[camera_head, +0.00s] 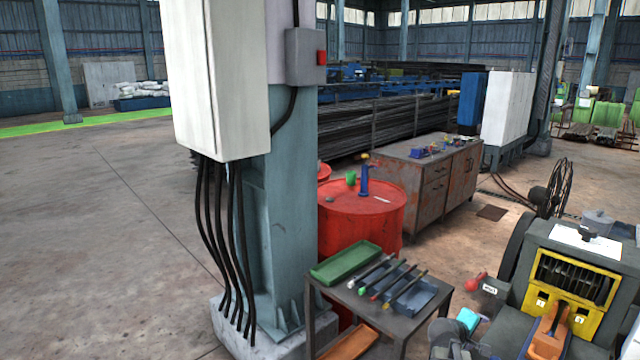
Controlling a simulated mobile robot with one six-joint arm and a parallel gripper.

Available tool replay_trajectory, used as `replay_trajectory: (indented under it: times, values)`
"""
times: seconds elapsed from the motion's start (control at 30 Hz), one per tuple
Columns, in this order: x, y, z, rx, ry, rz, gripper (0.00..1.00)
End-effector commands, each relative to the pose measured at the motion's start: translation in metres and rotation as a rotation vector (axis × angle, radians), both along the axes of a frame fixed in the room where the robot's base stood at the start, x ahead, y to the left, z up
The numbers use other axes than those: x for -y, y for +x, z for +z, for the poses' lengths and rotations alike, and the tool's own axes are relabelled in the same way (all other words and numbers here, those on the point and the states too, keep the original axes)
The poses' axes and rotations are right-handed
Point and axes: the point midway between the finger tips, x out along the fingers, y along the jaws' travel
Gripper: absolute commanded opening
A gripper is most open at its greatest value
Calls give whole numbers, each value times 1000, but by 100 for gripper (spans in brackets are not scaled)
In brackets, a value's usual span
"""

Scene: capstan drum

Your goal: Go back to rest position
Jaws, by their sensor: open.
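My gripper does not show in this view. At the lower right is a grey machine (570,250) with a yellow-framed grille (577,278) and orange parts (549,331) at its front. A dark round drum edge shows at its left side. Grey rounded parts with a light-blue cap, probably part of my arm, show at the bottom edge left of the machine. A red knob (474,284) with a small label is beside it.
A steel column (290,200) with a white cabinet (218,80) stands left of centre. A small table (399,319) carries a green tray (346,261) and several tools. A red drum (362,212) and a rusty workbench (425,170) stand behind. Open concrete floor lies left.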

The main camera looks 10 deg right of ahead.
Motion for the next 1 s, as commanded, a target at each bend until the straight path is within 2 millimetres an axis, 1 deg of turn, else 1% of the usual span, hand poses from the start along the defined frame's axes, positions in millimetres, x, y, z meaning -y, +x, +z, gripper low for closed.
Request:
replay_trajectory:
  times: [0.03,0.17,0.2,0.27,0.3,0.47,0.5,0.57,0.6,0.7,0.8,1.0]
  values:
    - [-21,1,-14,5,56,-14,63]
    - [-69,-1,-48,10,205,-64,63]
    - [-85,-2,-58,8,249,-80,63]
    - [-109,-4,-72,3,317,-105,63]
    - [-126,-6,-82,-2,363,-121,63]
    - [-195,-20,-118,-42,539,-193,63]
    - [-213,-25,-125,-57,581,-211,63]
    - [-239,-33,-136,-80,642,-239,63]
    - [-257,-38,-143,-97,681,-256,63]
    - [-295,-51,-156,-138,764,-297,63]
    - [-327,-64,-165,-180,831,-331,63]
    - [-379,-87,-177,-255,932,-388,63]
